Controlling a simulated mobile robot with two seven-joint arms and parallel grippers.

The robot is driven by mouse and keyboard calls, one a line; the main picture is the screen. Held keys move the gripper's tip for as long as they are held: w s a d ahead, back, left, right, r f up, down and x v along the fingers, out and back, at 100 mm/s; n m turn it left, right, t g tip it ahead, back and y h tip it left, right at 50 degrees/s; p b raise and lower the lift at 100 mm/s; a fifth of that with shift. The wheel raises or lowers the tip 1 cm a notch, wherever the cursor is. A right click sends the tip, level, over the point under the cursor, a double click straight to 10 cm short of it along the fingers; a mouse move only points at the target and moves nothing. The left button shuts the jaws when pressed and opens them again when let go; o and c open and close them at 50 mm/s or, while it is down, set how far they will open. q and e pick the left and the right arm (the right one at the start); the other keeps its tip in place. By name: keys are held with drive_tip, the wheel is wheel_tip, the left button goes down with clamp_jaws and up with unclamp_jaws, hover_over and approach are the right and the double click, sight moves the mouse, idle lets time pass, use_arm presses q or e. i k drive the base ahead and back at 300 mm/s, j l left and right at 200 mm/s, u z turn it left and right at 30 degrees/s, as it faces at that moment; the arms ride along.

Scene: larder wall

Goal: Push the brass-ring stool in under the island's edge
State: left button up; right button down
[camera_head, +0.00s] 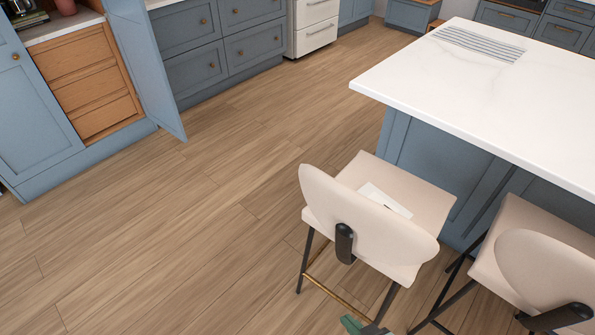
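The brass-ring stool (372,225) stands on the wood floor, with a cream seat and back, dark legs and a brass footrest bar low down. Its rounded back faces me, and its seat lies out in front of the island (470,120), not beneath the white top. A white flat item lies on its seat (386,200). What seems to be my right gripper (364,326), green and dark grey, shows only in part at the bottom edge, near the stool's lower legs. Its fingers are too cut off to read, and contact is unclear. My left gripper is out of view.
A second cream stool (545,265) stands close on the right, its seat nearer the island side. A blue cabinet door (147,65) hangs open at upper left beside wooden drawers (88,80). The floor left of the stool is clear.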

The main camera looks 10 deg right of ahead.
sight(395, 244)
drive_tip(key=i+j+u, duration=0.65)
drive_tip(key=u, duration=0.2)
drive_tip(key=i+j+z, duration=0.1)
drive_tip(key=i, duration=0.35)
drive_tip(key=i+j, duration=0.1)
drive_tip(key=i, duration=0.3)
drive_tip(key=i+j+z, duration=0.15)
drive_tip(key=i, duration=0.3)
drive_tip(key=i+z, duration=0.2)
drive_tip(key=z, duration=0.25)
drive_tip(key=i+z, duration=0.2)
drive_tip(key=z, duration=0.25)
drive_tip(key=i+j+z, duration=0.15)
drive_tip(key=z, duration=0.3)
drive_tip(key=i+z, duration=0.15)
drive_tip(key=z, duration=0.3)
drive_tip(key=i+j+z, duration=0.1)
drive_tip(key=z, duration=0.4)
drive_tip(key=i+j+z, duration=0.1)
drive_tip(key=z, duration=0.35)
drive_tip(key=i+j+z, duration=0.1)
drive_tip(key=z, duration=0.35)
drive_tip(key=i+j+z, duration=0.1)
drive_tip(key=z, duration=0.3)
drive_tip(key=j+z, duration=0.25)
drive_tip(key=z, duration=0.2)
drive_tip(key=i+j+z, duration=0.15)
drive_tip(key=j+z, duration=0.2)
drive_tip(key=i+j+z, duration=0.15)
drive_tip(key=j+z, duration=0.15)
